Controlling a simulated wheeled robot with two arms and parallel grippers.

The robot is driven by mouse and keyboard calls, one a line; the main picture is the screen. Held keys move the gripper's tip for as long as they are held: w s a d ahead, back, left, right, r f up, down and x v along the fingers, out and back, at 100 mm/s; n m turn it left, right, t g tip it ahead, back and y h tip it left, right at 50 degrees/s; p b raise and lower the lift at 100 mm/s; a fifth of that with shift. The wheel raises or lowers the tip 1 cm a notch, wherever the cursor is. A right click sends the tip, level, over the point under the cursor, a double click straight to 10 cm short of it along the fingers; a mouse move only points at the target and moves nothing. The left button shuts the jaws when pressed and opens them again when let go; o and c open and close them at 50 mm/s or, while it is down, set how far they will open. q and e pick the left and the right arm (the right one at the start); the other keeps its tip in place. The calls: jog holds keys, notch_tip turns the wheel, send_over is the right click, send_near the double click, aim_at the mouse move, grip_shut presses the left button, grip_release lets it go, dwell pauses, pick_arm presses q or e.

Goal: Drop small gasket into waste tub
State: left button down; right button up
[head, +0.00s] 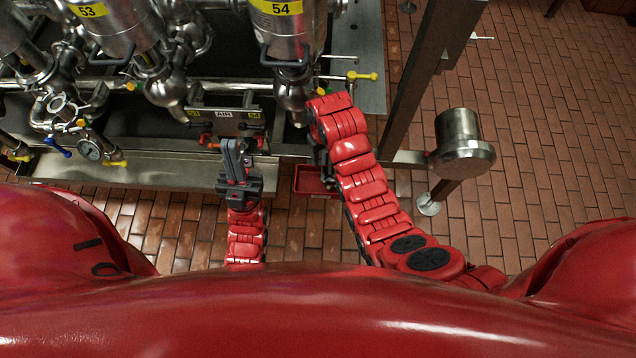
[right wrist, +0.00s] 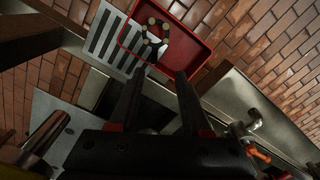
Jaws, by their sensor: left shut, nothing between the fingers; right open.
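A red tub (head: 309,182) sits low near the floor in the head view, partly hidden by my right arm. I cannot tell if one is the small gasket, and I see no gasket elsewhere. My right gripper (right wrist: 159,72) is open with nothing visible between its fingers, which point toward the tub's near edge. In the head view it is mostly hidden behind its arm. My left gripper (head: 232,152) is shut and empty, left of the tub, before the AIR panel.
Steel valves and pipes labelled 53 and 54 (head: 281,8) fill the upper left, with a small AIR panel (head: 224,121) below. A steel post (head: 425,75) and a capped cylinder (head: 461,140) stand right of my right arm. Brick floor is open at the right.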

jog(key=s+r+p, duration=0.1)
jog(key=s+p, duration=0.4)
jog(key=s, duration=0.9)
jog(key=shift+s+d+r+p, duration=0.2)
jog(key=shift+p, duration=0.2)
